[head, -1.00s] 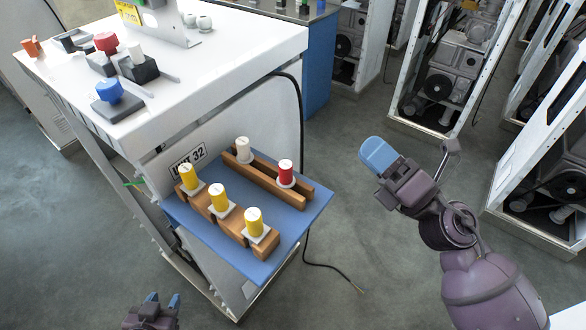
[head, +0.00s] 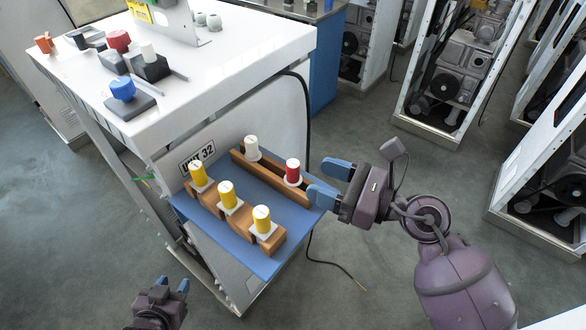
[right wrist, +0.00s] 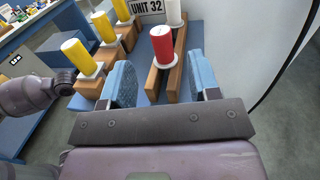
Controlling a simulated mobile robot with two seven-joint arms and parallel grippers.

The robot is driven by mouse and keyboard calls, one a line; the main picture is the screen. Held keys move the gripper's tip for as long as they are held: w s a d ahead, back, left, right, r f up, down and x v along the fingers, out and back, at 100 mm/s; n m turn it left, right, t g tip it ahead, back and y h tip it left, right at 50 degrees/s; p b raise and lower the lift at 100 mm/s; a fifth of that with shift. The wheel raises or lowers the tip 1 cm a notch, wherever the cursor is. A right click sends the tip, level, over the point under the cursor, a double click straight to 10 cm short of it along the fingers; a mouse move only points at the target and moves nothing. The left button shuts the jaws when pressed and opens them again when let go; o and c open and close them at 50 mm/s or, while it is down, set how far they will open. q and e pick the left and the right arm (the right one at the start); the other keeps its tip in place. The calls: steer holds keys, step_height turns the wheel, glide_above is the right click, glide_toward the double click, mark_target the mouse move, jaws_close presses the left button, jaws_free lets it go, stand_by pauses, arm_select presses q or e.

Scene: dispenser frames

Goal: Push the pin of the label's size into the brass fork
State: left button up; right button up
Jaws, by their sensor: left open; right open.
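On a blue shelf (head: 200,212) below a white bench, two wooden racks hold upright pins. The near rack (head: 240,232) bears three yellow pins (head: 228,195). The far rack (head: 268,177) bears a white pin (head: 252,147) and a red pin (head: 292,171). My right gripper (head: 330,182) is open and empty just right of the red pin. In the right wrist view the red pin (right wrist: 163,45) stands ahead, between the lines of the fingers. My left gripper (head: 172,285) is open and empty at the lower left. A yellow label (head: 139,11) is cut off and unreadable. I cannot make out the brass fork.
The white bench top (head: 210,60) carries a blue knob (head: 122,88), a red knob (head: 119,41) and a grey upright plate. A black cable (head: 307,115) runs down behind the shelf. Open machine frames (head: 447,75) stand at the right. The floor between is clear.

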mark_target(299, 170)
steer(key=shift+f+p+x, duration=0.2)
steer(key=shift+p+x, duration=0.25)
steer(key=shift+x, duration=2.25)
steer(key=c, duration=1)
steer(key=shift+w+r, duration=0.1)
steer(key=shift+r, duration=0.05)
steer(key=shift+r+p, duration=1.6)
steer(key=shift+r, duration=8.3)
